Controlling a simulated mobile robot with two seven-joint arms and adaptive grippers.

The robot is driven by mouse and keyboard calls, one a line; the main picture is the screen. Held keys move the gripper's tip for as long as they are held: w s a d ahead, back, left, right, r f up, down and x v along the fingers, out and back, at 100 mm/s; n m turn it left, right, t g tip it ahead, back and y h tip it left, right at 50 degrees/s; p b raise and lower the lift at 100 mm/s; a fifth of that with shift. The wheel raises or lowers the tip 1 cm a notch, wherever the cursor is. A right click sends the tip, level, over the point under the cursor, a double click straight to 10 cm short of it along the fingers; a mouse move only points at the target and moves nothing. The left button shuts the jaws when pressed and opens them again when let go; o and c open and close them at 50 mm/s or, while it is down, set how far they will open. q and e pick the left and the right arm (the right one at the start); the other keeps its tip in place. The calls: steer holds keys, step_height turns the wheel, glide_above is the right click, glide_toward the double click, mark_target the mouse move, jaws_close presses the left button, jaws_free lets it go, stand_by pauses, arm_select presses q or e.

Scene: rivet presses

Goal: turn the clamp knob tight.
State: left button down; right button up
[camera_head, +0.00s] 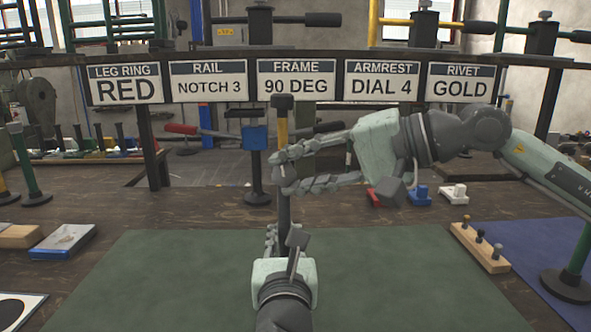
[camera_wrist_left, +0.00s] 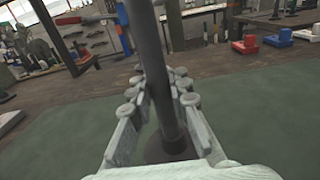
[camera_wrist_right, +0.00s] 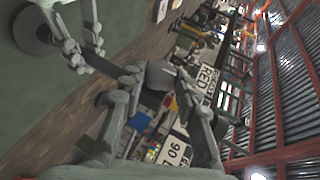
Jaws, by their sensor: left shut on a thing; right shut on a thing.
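A dark upright post (camera_head: 284,211) stands on the green mat, and its round base (camera_wrist_left: 168,150) shows in the left wrist view. My left gripper (camera_head: 271,238) is shut around the post low down, with its fingers on either side (camera_wrist_left: 160,100). My right gripper (camera_head: 281,172) comes in from the right, higher on the same post, and is shut on a rounded dark grey piece (camera_wrist_right: 160,74), which looks like the clamp knob. In the head view the fingers mostly hide this piece.
A sign row above reads LEG RING RED, RAIL NOTCH 3, FRAME 90 DEG (camera_head: 297,80), ARMREST DIAL 4 and RIVET GOLD. A wooden block with pegs (camera_head: 480,247) lies right of the mat. A green post (camera_head: 575,265) stands at far right. The mat (camera_head: 400,280) is otherwise clear.

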arm_select(q)
steer(key=shift+r, duration=0.1)
arm_select(e)
steer(key=o, duration=1.2)
steer(key=shift+c, duration=0.2)
steer(key=v, duration=1.2)
arm_select(q)
steer(key=c, duration=1.4)
jaws_free()
steer(key=shift+o, duration=0.2)
